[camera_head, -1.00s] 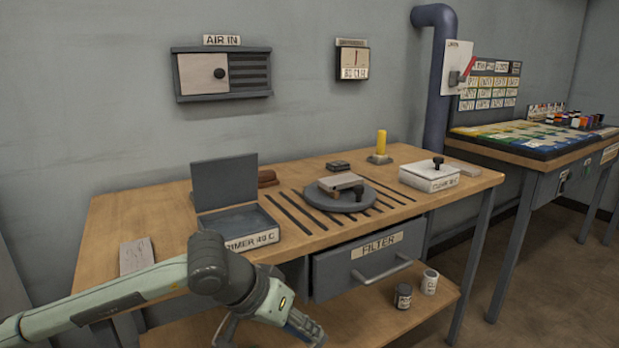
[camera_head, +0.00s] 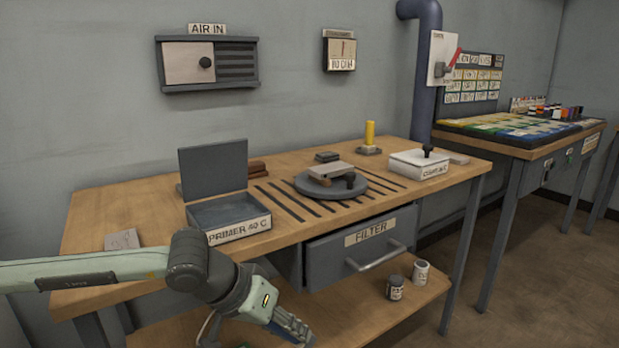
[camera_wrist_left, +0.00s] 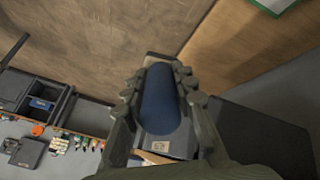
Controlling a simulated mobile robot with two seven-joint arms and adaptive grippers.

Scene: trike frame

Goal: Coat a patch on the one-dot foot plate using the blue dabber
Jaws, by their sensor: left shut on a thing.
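My left gripper (camera_head: 292,328) is at the bottom of the head view, in front of the bench. In the left wrist view its fingers are shut on a blue rounded cylinder (camera_wrist_left: 160,100), which looks like the blue dabber. A grey plate-like piece (camera_head: 331,171) lies on the round grey turntable (camera_head: 309,187) on the bench, with a dark knob beside it. It may be the foot plate; no dot marking can be made out. My left gripper is well apart from it. My right gripper is not in view.
On the bench (camera_head: 110,207) stand an open grey PRIMER box (camera_head: 240,229), a yellow cylinder (camera_head: 369,134) and a white lidded box (camera_head: 419,167). A FILTER drawer (camera_head: 360,250) is below, and two small cans (camera_head: 396,288) stand on the lower shelf.

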